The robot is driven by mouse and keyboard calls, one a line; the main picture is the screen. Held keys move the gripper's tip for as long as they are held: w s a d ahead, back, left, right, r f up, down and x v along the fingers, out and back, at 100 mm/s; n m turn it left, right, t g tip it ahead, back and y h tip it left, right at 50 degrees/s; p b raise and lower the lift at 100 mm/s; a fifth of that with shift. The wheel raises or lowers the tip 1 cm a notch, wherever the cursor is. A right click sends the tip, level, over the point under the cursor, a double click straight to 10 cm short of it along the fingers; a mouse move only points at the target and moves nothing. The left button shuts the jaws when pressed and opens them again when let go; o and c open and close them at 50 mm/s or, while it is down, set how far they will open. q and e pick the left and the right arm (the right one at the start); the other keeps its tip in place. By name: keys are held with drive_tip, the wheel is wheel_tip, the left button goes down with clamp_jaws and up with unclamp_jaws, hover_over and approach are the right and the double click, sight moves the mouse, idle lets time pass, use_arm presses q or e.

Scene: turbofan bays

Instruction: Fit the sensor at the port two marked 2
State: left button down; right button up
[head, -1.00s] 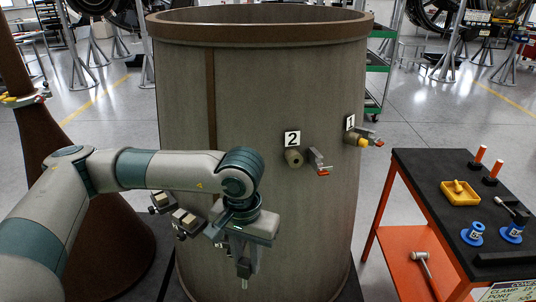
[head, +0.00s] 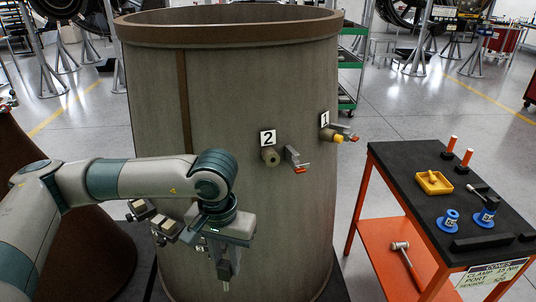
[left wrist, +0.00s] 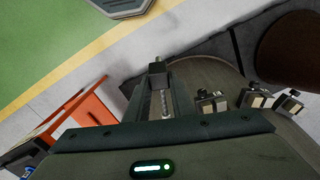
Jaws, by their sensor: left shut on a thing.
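Port two is a round tan boss (head: 270,157) on the side of the large grey-brown casing (head: 240,90), under a white plate marked 2 (head: 268,137). A clamp lever with a red tip (head: 297,160) sits just right of it. My left gripper (head: 225,268) hangs pointing down in front of the casing, below and left of port two and apart from it. It is shut on a slim metallic part, probably the sensor (left wrist: 165,103), which is mostly hidden by the fingers. My right gripper is not in view.
Port one, marked 1 (head: 325,119), has a yellow plug (head: 338,139). An orange cart (head: 402,190) at right carries a yellow tray (head: 433,184), blue spools (head: 449,220) and red-tipped posts; a hammer-like tool (head: 405,262) lies below.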

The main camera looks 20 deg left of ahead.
use_arm(q)
drive_tip(key=s+f, duration=0.4)
drive_tip(key=f, duration=1.1)
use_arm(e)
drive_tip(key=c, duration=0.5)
use_arm(q)
drive_tip(key=shift+a, duration=0.15)
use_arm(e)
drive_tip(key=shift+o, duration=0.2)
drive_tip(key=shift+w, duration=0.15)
